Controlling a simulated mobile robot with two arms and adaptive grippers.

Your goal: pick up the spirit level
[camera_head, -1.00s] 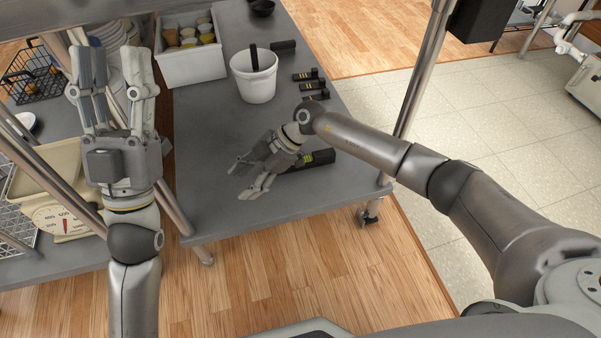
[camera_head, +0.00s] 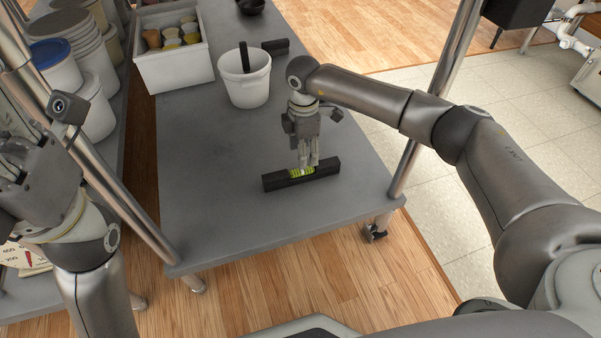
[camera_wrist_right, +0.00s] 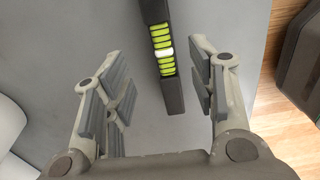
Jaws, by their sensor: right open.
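The spirit level (camera_head: 325,168) is a black bar with a bright yellow-green vial, lying on the grey table near its front edge. In the right wrist view the level (camera_wrist_right: 173,97) runs between my open fingers, nearer the right ones. My right gripper (camera_head: 307,166) points down just behind and above the level's middle, and hides a little of it. In the wrist view the right gripper (camera_wrist_right: 160,85) is open and empty; contact with the level cannot be told. My left gripper (camera_head: 25,170) is at the left edge, partly cut off, its fingers unclear.
A white bucket (camera_head: 246,90) with a dark handle in it stands behind my right gripper. A white crate (camera_head: 173,71) with several small pots is at the back left. A dark block (camera_head: 275,46) lies near the bucket. The table's front left (camera_head: 205,215) is clear. A metal post (camera_head: 436,95) stands at the right.

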